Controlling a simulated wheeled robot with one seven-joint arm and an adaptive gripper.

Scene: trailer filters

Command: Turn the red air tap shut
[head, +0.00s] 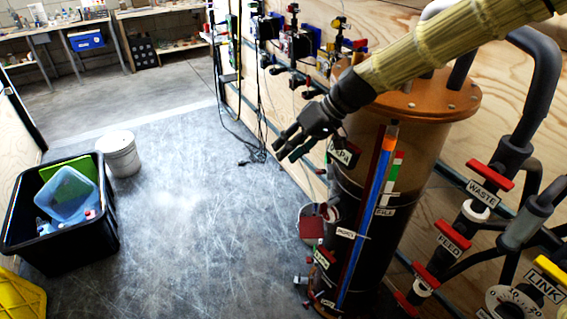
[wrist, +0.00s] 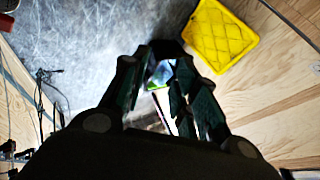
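My gripper (head: 287,152) is in the air left of the upper part of the brown cylindrical tank (head: 425,150). Its fingers are apart and empty; they also show apart in the wrist view (wrist: 168,70). Several red tap handles show in the head view: one on the WASTE pipe (head: 491,176), one on the FEED pipe (head: 454,237), and one low on the tank's left side (head: 324,256) by a small label. Another red handle (head: 404,303) is at the bottom edge. I cannot read an AIR label, so I cannot tell which is the air tap.
A black crate (head: 100,235) with green and blue boxes and a white bucket (head: 120,153) stand on the floor at left. A yellow crate (wrist: 222,35) shows in the wrist view. Valves (head: 300,45) line the wooden wall behind. The middle floor is clear.

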